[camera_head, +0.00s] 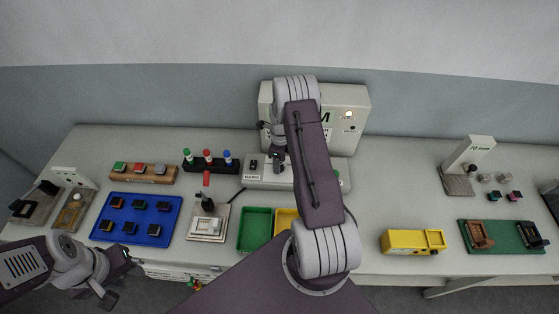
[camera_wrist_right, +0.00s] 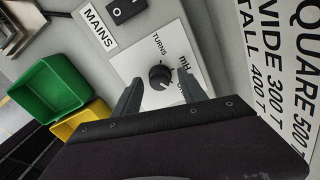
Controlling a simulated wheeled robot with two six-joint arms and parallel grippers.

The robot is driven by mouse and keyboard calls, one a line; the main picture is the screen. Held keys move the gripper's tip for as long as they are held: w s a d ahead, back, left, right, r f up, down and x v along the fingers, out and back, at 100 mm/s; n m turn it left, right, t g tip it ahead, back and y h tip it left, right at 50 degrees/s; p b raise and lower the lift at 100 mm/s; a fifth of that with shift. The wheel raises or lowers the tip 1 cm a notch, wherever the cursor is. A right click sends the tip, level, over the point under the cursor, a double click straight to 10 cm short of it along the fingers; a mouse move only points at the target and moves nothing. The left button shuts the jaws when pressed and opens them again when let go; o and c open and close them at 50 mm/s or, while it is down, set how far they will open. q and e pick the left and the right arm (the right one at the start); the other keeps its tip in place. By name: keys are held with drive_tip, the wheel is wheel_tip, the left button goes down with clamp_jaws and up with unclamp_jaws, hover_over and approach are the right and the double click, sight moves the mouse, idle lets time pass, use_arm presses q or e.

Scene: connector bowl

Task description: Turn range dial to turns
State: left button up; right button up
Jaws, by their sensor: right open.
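The range dial (camera_wrist_right: 161,77) is a round black knob on a white plate, seen in the right wrist view. The plate carries the labels TURNS and mH, and a third label is partly hidden by my gripper. I cannot tell surely which label the knob's mark faces. My right gripper (camera_wrist_right: 155,90) is open, its two fingers on either side of the dial; contact is not clear. In the head view my right gripper (camera_head: 279,160) is over the grey instrument panel (camera_head: 259,181), and the dial is hidden. My left gripper (camera_head: 122,275) is at the lower left, away from the panel; its jaw state is unclear.
A MAINS rocker switch (camera_wrist_right: 126,10) is beside the dial plate. A green bin (camera_head: 255,229) and a yellow bin (camera_head: 285,218) stand in front of the panel. A white machine (camera_head: 346,110) stands behind it. A blue tray (camera_head: 137,218) lies to the left.

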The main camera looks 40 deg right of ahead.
drive_tip(key=shift+f, duration=0.1)
clamp_jaws()
